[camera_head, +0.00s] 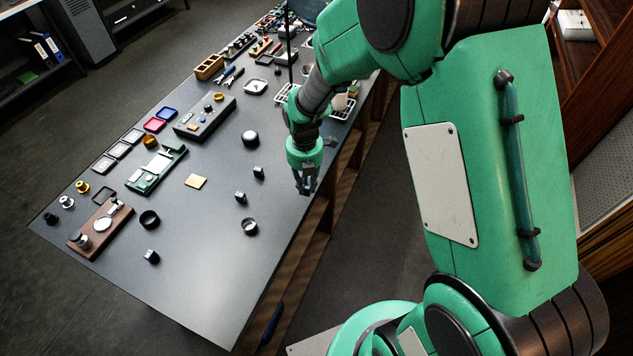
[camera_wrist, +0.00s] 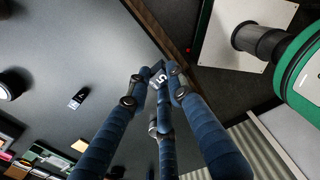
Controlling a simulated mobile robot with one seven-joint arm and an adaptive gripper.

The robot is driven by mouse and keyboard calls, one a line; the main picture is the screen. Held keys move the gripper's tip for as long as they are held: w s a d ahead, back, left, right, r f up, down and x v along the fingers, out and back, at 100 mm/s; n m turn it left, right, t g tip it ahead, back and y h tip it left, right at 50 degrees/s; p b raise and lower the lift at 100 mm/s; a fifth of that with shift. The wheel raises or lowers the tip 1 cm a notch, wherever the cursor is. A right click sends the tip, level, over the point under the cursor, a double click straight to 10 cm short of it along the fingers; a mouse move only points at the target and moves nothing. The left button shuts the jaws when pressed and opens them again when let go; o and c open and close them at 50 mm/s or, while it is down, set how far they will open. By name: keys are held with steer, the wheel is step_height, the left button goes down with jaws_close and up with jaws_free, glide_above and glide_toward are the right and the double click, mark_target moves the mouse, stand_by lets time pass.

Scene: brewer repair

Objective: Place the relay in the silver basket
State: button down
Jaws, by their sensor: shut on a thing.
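My gripper (camera_head: 307,186) is near the table's right edge in the head view, pointing down. In the wrist view its blue fingers (camera_wrist: 157,76) are shut on a small dark block marked "5" (camera_wrist: 158,79), which I take as the relay. The block is hard to make out in the head view. A pale wire basket (camera_head: 343,106) stands at the table's right edge, partly behind my arm. Another pale wire basket (camera_head: 283,93) shows just left of the arm. I cannot tell which one is the silver basket.
Similar dark blocks (camera_head: 259,172), (camera_head: 240,197), (camera_head: 151,256) stand on the dark table (camera_head: 205,290). A green circuit board (camera_head: 156,168) lies further left.

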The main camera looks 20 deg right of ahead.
steer(key=a+r+p, duration=0.2)
steer(key=a, duration=0.8)
steer(key=s+a+r+p, duration=0.1)
steer(key=a+r+p, duration=0.2)
steer(key=a, duration=0.7)
steer(key=shift+s+a+r+m+p, duration=0.15)
steer(key=shift+s+r+m+p, duration=0.15)
steer(key=shift+p, duration=0.05)
steer(key=shift+f, duration=0.1)
steer(key=shift+f+b, duration=2.45)
steer(key=shift+f, duration=1.65)
steer(key=c, duration=1.5)
jaws_free()
